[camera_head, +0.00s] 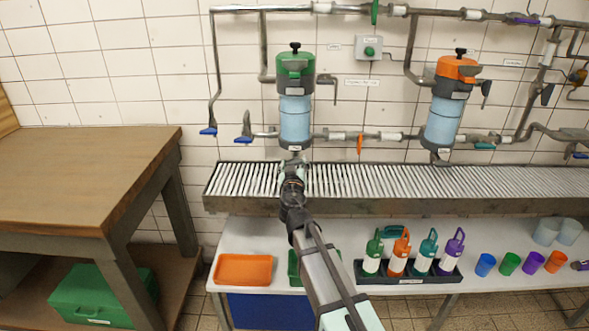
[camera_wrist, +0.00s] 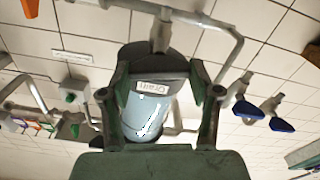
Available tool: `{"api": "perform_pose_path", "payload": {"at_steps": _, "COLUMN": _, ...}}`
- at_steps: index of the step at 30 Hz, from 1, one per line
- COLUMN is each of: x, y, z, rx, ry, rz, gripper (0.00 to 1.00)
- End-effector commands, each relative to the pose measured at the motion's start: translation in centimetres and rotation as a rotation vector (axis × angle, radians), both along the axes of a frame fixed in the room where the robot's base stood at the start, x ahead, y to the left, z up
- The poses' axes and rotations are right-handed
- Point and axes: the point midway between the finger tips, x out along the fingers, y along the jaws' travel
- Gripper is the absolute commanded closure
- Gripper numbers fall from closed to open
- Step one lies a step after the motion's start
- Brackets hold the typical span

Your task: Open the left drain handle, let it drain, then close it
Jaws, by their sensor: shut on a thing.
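The left filter (camera_head: 295,122) hangs on the wall, with a green top and a blue clear body. The left drain handle (camera_wrist: 158,86) is a dark piece at its bottom with a label reading "Drain". My gripper (camera_head: 293,160) is right under this filter, and in the wrist view its two fingers (camera_wrist: 160,78) stand on either side of the dark piece. The gripper is shut on the handle. The exact contact is partly hidden, and my arm covers the area below. I cannot tell from the view whether liquid flows.
A slatted metal trough (camera_head: 400,182) runs under the filters. An orange-topped filter (camera_head: 443,115) hangs at right. Blue-handled valves (camera_head: 208,131) stick out at left. Several bottles (camera_head: 421,262) and cups stand on the lower shelf, and a wooden table (camera_head: 75,170) is at left.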

Motion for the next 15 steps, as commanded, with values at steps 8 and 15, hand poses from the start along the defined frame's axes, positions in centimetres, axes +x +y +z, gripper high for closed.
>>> {"api": "perform_pose_path", "payload": {"at_steps": 8, "x": 0.05, "y": 0.17, "z": -0.25, "rx": -0.258, "ry": -0.018, "rz": 0.000, "gripper": 0.73}}
{"api": "perform_pose_path", "payload": {"at_steps": 15, "x": 0.05, "y": 0.26, "z": -0.27, "rx": -0.486, "ry": -0.031, "rz": 0.000, "gripper": 0.73}}
